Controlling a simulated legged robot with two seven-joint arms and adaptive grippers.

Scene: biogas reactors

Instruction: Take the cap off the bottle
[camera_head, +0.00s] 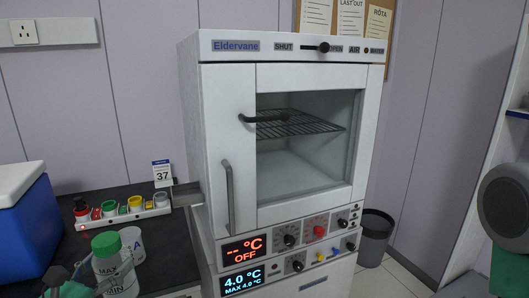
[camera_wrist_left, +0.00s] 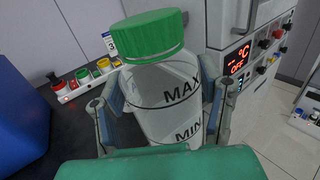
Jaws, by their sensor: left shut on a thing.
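The bottle (camera_head: 116,272) is clear with black MAX and MIN marks and stands at the lower left of the head view. Its green cap (camera_head: 106,243) is on its top. In the left wrist view the bottle (camera_wrist_left: 168,98) is large and tilts slightly, with the ribbed green cap (camera_wrist_left: 152,33) seated on its neck. My left gripper (camera_wrist_left: 160,100) is shut on the bottle's body below the cap, one finger on each side. In the head view only part of this gripper (camera_head: 92,287) shows at the bottom edge. My right gripper is not in view.
A white cup (camera_head: 132,240) stands just behind the bottle on the dark bench (camera_head: 170,256). A rack (camera_head: 128,214) with several coloured caps lies farther back. A blue cool box (camera_head: 25,235) is at the left, and the white Eldervane cabinet (camera_head: 222,140) is at the right.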

